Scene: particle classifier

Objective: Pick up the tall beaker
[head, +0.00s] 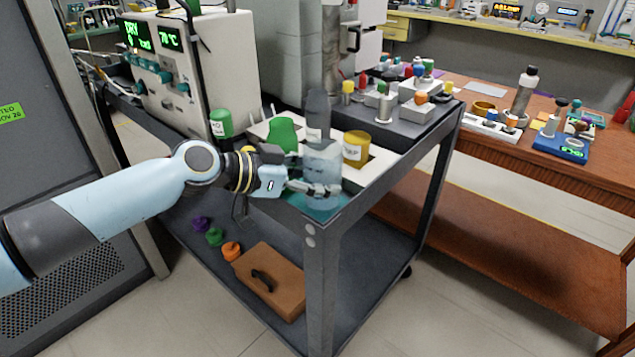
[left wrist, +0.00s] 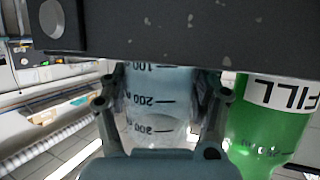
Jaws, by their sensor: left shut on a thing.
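The tall beaker (head: 322,160) is a clear, pale blue vessel near the front corner of the grey cart's top. It looks upright in the head view. My left gripper (head: 322,188) reaches in from the left and is shut around its lower part. In the left wrist view the beaker (left wrist: 155,105) sits between the two fingers, with marks for 100, 200 and 300 showing. A teal patch (head: 330,206) shows under it; I cannot tell whether the beaker touches it. My right gripper is not in view.
A green bottle marked FILL (left wrist: 265,130) is beside the right finger. The cart's corner post (head: 318,270) is directly below.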

